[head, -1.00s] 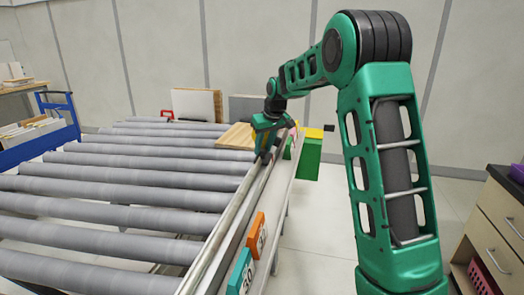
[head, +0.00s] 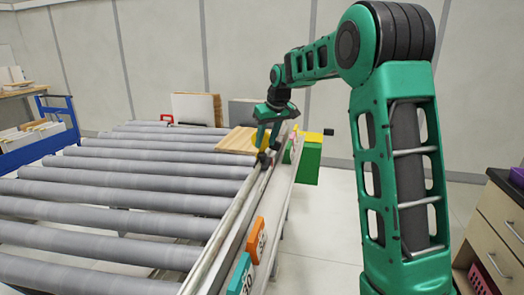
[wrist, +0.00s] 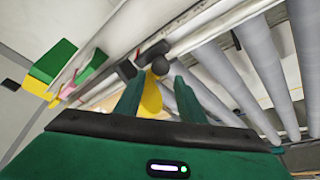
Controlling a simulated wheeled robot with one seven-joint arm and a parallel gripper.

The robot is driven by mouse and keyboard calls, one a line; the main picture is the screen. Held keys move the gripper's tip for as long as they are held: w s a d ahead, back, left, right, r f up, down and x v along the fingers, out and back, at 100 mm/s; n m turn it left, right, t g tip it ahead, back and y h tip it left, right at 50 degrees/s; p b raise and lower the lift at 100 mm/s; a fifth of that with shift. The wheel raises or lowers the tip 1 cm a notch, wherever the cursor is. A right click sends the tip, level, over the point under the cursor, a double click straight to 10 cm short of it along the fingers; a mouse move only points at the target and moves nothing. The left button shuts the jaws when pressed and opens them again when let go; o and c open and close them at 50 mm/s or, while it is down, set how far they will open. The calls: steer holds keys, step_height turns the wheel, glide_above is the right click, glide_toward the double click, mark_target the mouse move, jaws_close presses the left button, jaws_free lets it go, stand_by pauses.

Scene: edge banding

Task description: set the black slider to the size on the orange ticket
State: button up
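The black slider (head: 264,159) sits on the long rail at the right side of the roller table, just under my gripper (head: 268,140). In the wrist view its round black knob (wrist: 160,66) and dark block (wrist: 150,52) show just beyond my fingertips (wrist: 154,84). The fingers are apart, and I see no contact with the knob. An orange ticket (head: 257,240) hangs on the near part of the rail; its number is too small to read surely. A teal ticket (head: 240,275) beside it seems to read 30.
Grey rollers (head: 110,200) fill the left. A wooden board (head: 238,141) lies on them by my gripper, near a yellow part (wrist: 152,97). A green and yellow block (head: 312,155) stands past the rail. A drawer cabinet (head: 498,225) is at right; floor between is clear.

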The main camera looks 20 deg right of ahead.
steer(key=v, duration=0.5)
steer(key=shift+w, duration=0.1)
stand_by(0.3)
steer(key=s+d+f+m+g+h, duration=0.1)
steer(key=s+d+f+m, duration=0.1)
steer(key=s, duration=1.1)
steer(key=s+d+f+m+g, duration=0.1)
steer(key=s+d+f+m, duration=0.15)
steer(key=s, duration=0.95)
steer(key=s+f+m+g, duration=0.1)
steer(key=s+f, duration=0.3)
steer(key=s, duration=0.8)
steer(key=s+a+f+m+g, duration=0.1)
steer(key=s+f, duration=0.3)
steer(key=s, duration=0.7)
steer(key=shift+s+a+f+m+g+y, duration=0.3)
steer(key=shift+s+a+f+m, duration=0.1)
steer(key=shift+m, duration=0.25)
